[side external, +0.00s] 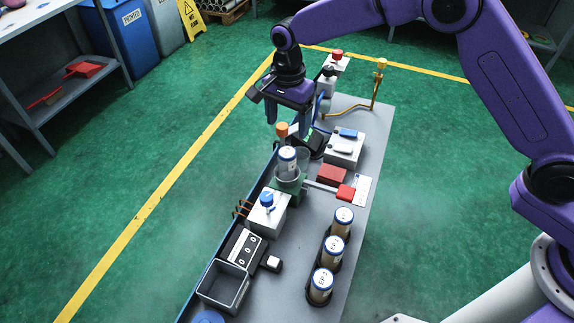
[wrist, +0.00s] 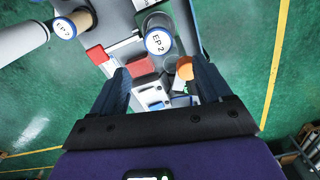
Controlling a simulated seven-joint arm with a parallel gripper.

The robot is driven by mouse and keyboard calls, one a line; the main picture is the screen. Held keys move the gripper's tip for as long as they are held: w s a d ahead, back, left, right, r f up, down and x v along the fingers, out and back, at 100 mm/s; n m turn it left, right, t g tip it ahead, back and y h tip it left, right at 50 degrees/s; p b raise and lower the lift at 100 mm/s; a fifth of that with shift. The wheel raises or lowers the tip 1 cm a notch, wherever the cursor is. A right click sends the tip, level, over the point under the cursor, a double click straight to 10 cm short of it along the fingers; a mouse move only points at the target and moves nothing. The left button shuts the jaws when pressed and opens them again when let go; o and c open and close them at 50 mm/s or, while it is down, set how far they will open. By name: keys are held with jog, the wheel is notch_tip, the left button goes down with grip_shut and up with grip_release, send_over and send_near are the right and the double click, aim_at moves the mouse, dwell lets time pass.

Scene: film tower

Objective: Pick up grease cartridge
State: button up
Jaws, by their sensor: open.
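A grease cartridge (side external: 287,160) with a white cap stands in a clear cup on a green holder mid-bench. Its round label reads EP 2 in the wrist view (wrist: 158,41). Three more tan cartridges with white caps, including the nearest one (side external: 320,287), stand in a row of black holders at the front right; one shows at the top left of the wrist view (wrist: 66,27). My gripper (side external: 287,119) is open and empty, pointing down, above and beyond the cupped cartridge. In the wrist view, that cartridge lies ahead of the fingertips (wrist: 155,76).
An orange-topped knob (side external: 281,130) stands just behind the cup. A white box with a blue knob (side external: 267,201) and a grey open bin (side external: 224,286) stand nearer.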

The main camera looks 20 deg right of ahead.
aim_at(287, 151)
notch_tip(287, 151, down, 6)
jog(key=shift+r, duration=0.15)
jog(key=shift+s+a+f, duration=0.1)
jog(key=shift+f, duration=1.25)
jog(key=shift+s+f, duration=0.1)
jog(key=shift+f, duration=1.2)
jog(key=c, duration=1.2)
